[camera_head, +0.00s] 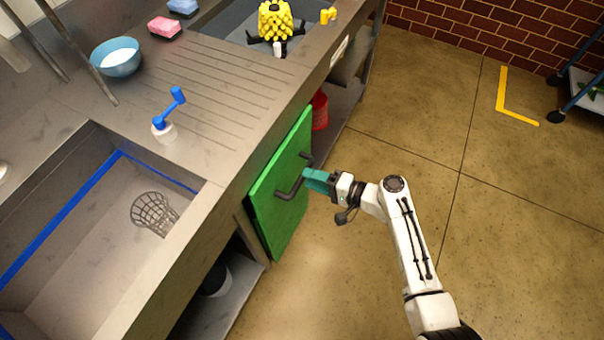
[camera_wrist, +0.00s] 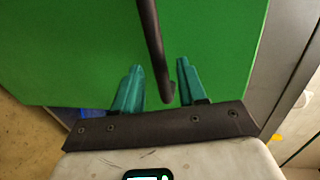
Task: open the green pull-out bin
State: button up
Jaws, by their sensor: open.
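The green pull-out bin front (camera_head: 276,190) is a flat green panel under the steel counter, standing out a little from the cabinet face. A dark bar handle (camera_head: 290,190) is fixed to it. My gripper (camera_head: 308,180) is at the handle, with teal fingers. In the wrist view the green front (camera_wrist: 80,45) fills most of the picture. There the dark handle (camera_wrist: 152,45) runs down between the two open fingers of my gripper (camera_wrist: 160,85). The fingers stand apart on either side of the bar, with gaps. The inside of the bin is hidden.
The steel counter (camera_head: 215,95) holds a sink basin (camera_head: 90,230) with a wire basket (camera_head: 153,213), a blue-handled pump (camera_head: 168,115) and a blue bowl (camera_head: 117,57). A red bucket (camera_head: 320,110) stands on the shelf behind the green front.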

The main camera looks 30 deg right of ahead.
jog(key=shift+x, duration=1.8)
jog(key=shift+c, duration=0.3)
grip_shut()
jog(key=shift+f, duration=0.1)
